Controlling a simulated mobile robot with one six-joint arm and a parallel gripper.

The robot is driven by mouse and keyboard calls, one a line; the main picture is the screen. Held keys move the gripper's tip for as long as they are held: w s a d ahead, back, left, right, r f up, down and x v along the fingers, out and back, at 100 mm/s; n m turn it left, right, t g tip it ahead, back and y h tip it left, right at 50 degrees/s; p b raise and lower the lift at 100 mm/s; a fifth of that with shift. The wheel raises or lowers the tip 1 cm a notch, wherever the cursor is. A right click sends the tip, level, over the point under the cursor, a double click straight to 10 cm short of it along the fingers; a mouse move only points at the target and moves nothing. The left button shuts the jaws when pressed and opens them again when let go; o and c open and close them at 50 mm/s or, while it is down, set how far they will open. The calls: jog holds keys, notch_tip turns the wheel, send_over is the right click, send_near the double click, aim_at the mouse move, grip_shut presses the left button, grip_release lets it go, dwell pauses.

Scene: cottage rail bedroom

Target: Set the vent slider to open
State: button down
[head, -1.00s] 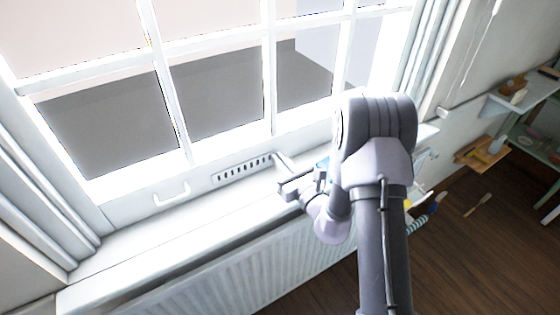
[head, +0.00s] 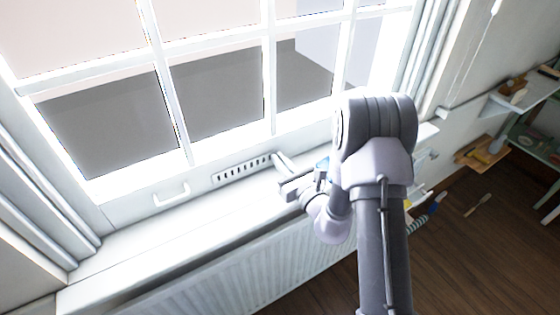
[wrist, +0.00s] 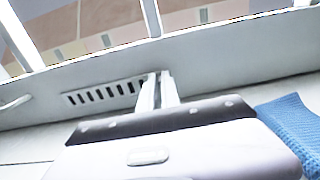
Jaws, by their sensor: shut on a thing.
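The vent (head: 243,168) is a pale strip with a row of dark slots, set low in the white window frame. It also shows in the wrist view (wrist: 104,92), left of my fingers. My gripper (wrist: 157,80) reaches to the right end of this strip, its two pale fingers close together. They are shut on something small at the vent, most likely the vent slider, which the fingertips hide. In the head view my gripper (head: 281,172) is at the vent's right end, partly covered by my arm.
A white handle (head: 172,195) is on the frame left of the vent. The sill (head: 150,235) is clear there, above a ribbed radiator (head: 230,275). A blue cloth-like thing (wrist: 290,128) lies right of my gripper. Shelves (head: 525,95) stand at the far right.

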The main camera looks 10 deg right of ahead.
jog(key=d, duration=0.1)
jog(key=w+d, duration=0.1)
jog(key=d, duration=0.1)
jog(key=shift+d, duration=0.15)
jog(key=c, duration=1.6)
grip_release()
jog(key=shift+o, duration=0.2)
jog(key=shift+s, duration=0.1)
jog(key=p+v, duration=0.1)
jog(key=v, duration=1.6)
jog(key=shift+p, duration=0.4)
jog(key=shift+s, duration=0.1)
